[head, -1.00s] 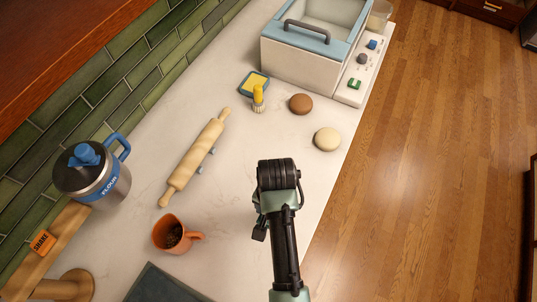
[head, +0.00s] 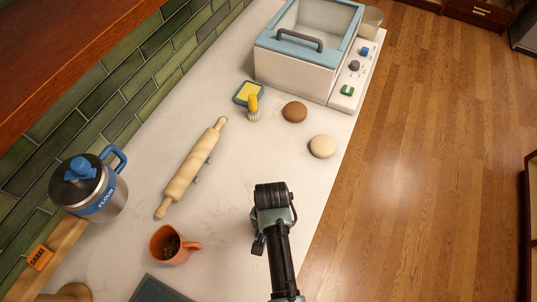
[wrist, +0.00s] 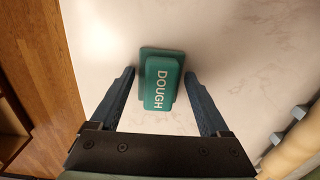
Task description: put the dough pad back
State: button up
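The dough pad (wrist: 163,85) is a teal block with DOUGH in white letters. It lies on the pale counter in the wrist view. My gripper (wrist: 159,73) is open above it, with one finger on each side and a visible gap between the pad and each finger. I cannot tell how far the fingertips are above the counter. In the head view my gripper (head: 272,197) is over the counter near its right edge; its fingers and the pad are hidden there.
A rolling pin (head: 190,170) and orange mug (head: 166,246) lie left of my gripper. A flour canister (head: 95,190) stands by the wall.

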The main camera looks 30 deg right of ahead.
jog(key=shift+o, duration=1)
